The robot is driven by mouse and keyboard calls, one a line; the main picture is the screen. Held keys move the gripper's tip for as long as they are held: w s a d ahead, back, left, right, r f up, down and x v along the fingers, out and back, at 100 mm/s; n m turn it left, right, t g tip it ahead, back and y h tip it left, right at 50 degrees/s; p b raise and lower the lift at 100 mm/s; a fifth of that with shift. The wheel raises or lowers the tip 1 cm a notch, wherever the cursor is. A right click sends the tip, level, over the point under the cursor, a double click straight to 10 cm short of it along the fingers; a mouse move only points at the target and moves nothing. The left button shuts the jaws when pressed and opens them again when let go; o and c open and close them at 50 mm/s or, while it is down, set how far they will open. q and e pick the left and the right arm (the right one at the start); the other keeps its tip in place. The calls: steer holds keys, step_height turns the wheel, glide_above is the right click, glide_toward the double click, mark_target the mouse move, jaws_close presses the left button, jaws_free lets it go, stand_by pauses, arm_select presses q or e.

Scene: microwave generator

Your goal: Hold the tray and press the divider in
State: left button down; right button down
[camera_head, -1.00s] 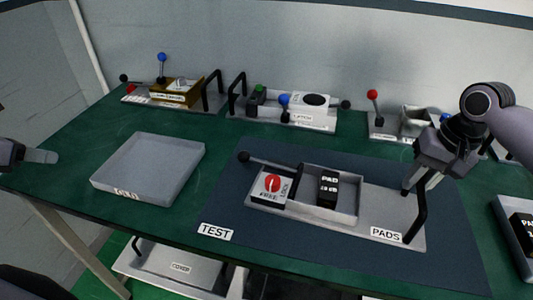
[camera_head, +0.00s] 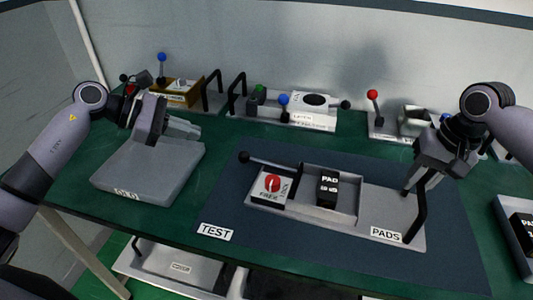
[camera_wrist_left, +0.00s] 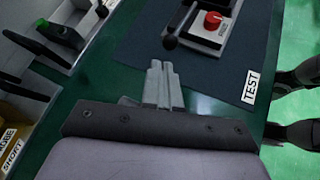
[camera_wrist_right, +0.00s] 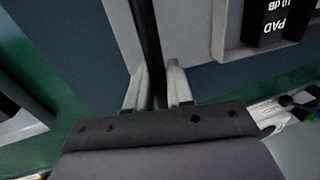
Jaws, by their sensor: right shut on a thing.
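The grey tray labelled PADS (camera_head: 385,205) lies on the dark mat, with a black upright handle (camera_head: 419,212) at its right end. My right gripper (camera_head: 407,190) is shut on this handle; in the right wrist view the black bar (camera_wrist_right: 146,40) runs between the fingers. In the tray sit a black PAD block (camera_head: 327,188) and a white FREE/LOCK block with a red knob (camera_head: 271,185). A black-balled rod (camera_head: 244,157) sticks out at its left end. My left gripper (camera_head: 190,128) is shut and empty, above the OLD tray. I cannot tell which part is the divider.
The empty OLD tray (camera_head: 120,182) is below my left arm. The TEST mat (camera_head: 240,210) has free room left of the PADS tray. Along the back stand fixtures with blue (camera_head: 284,100) and red (camera_head: 372,94) knobs. Another tray (camera_head: 510,235) is at the right edge.

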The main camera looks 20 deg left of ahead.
arm_select(q)
steer(key=x, duration=0.3)
steer(key=f+x, duration=0.1)
steer(key=x, duration=0.2)
steer(key=a+f+x, duration=0.1)
steer(key=x, duration=0.3)
steer(key=shift+s, duration=0.25)
steer(key=shift+f, duration=0.1)
steer(key=shift+d+f, duration=0.1)
steer(key=shift+f, duration=0.05)
steer(key=shift+r, duration=0.2)
stand_by(1.1)
steer(key=shift+d, duration=0.1)
